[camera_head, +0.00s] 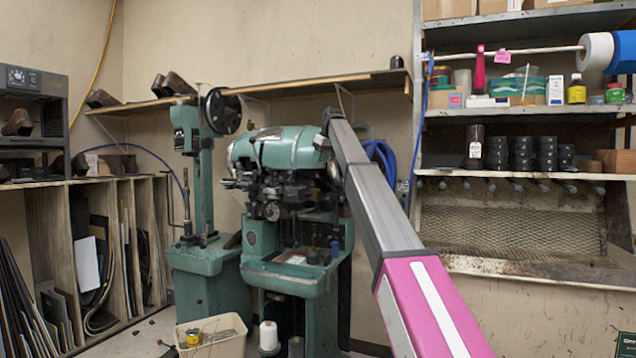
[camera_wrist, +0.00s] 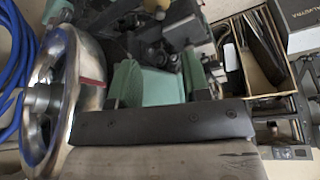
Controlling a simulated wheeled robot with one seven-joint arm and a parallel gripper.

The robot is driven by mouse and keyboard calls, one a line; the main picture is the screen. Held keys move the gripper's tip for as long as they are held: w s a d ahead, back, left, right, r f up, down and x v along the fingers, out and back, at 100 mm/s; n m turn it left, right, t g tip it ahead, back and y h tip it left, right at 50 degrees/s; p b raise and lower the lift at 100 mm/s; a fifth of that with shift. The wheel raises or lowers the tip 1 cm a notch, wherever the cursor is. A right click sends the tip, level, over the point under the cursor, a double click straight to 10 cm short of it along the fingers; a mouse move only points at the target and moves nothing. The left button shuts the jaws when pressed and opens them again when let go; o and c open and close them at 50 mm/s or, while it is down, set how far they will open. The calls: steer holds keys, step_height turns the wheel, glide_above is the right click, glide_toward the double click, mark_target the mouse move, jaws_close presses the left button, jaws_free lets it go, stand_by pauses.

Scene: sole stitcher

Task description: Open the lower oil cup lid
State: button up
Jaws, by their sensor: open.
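The green sole stitcher (camera_head: 262,150) stands in the middle of the head view, with a dark mechanism on its front. My arm reaches from the lower right to the right side of the machine's head. A black bar with screws (camera_wrist: 160,124) crosses the lower middle above a grey-brown surface. I cannot pick out the lower oil cup or its lid for certain.
A shiny handwheel (camera_wrist: 92,80) with a red mark stands close at the left of the wrist view, beside blue hose (camera_wrist: 14,60). A second green machine (camera_head: 195,200) stands left of the stitcher. A wall shelf (camera_head: 300,85) runs behind. A white bin (camera_head: 215,345) stands in front.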

steer(key=x, duration=1)
steer(key=shift+w+f, duration=0.1)
steer(key=shift+f, duration=0.3)
jaws_close()
